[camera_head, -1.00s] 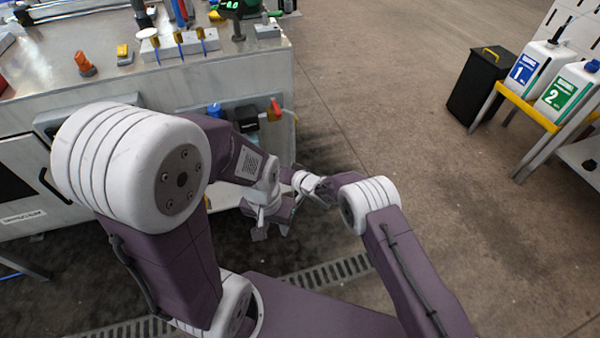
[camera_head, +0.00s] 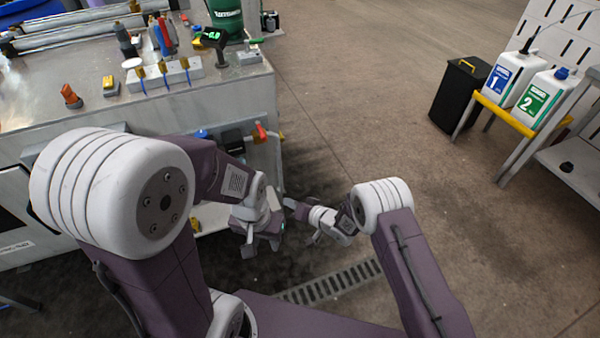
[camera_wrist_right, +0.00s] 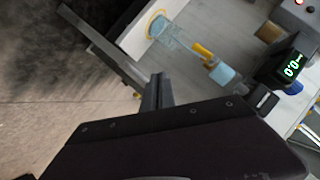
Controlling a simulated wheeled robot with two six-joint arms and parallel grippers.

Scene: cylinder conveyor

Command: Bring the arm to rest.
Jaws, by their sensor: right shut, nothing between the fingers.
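My left gripper (camera_head: 261,247) hangs low in front of the bench in the head view, below my right gripper. Its two grey fingers look spread apart, with nothing visible between them. My right gripper (camera_head: 291,204) reaches in from the right and points left, close to the left wrist. In the right wrist view its fingers (camera_wrist_right: 157,92) are together and hold nothing. Both arms are bent in front of my body and clear of the bench top. I cannot tell whether the two grippers touch.
The metal bench (camera_head: 190,105) at the left carries tools, a white holder (camera_head: 174,76) and a green-lit display (camera_head: 211,37). A black bin (camera_head: 462,90) and two white canisters (camera_head: 503,78) (camera_head: 540,98) on a yellow-edged stand are at right. The floor (camera_head: 370,110) between is clear.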

